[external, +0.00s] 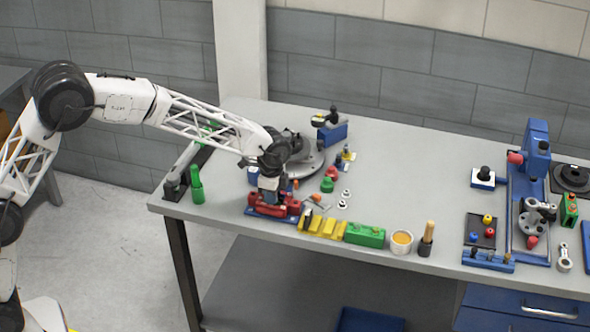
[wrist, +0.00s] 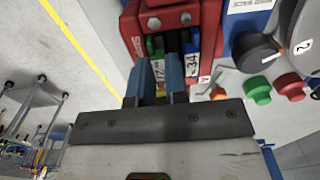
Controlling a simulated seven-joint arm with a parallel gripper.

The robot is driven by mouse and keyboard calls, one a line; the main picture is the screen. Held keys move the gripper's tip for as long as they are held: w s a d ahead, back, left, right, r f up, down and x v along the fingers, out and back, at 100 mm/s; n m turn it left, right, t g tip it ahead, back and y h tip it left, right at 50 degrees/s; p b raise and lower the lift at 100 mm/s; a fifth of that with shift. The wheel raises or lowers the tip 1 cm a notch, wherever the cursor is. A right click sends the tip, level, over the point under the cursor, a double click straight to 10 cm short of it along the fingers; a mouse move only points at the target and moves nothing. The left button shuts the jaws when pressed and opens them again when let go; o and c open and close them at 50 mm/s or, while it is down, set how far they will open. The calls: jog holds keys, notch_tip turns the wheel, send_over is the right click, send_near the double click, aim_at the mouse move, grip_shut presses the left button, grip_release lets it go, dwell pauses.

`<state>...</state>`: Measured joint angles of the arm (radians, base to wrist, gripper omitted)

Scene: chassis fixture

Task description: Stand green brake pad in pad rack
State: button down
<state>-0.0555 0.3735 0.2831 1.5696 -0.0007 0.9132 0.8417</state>
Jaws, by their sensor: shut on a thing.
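My gripper (external: 268,192) points down over a red caliper (external: 284,208) on a blue base near the table's front left. In the wrist view, its two blue fingers (wrist: 160,88) reach into the opening of the red caliper (wrist: 212,20). They are shut on the green brake pad (wrist: 157,68), which bears a white label that seems to read 17. The pad is still between the caliper's red walls, and its lower part is hidden. A second pad (wrist: 192,66), labelled 34, sits just right of the fingers. A yellow slotted block (external: 328,227), apparently the pad rack, stands right of the caliper.
A green block (external: 364,235), a cup (external: 401,242) and a wooden-handled brush (external: 428,238) line the front edge. A grey disc (external: 300,158) stands behind the caliper. Small green and red caps (external: 327,184) lie close by. The table's middle is clear.

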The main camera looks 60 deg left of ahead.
jog(key=shift+r, duration=0.25)
jog(key=shift+r, duration=0.6)
jog(key=shift+r, duration=0.15)
jog(key=shift+r, duration=1.4)
jog(key=shift+r, duration=0.1)
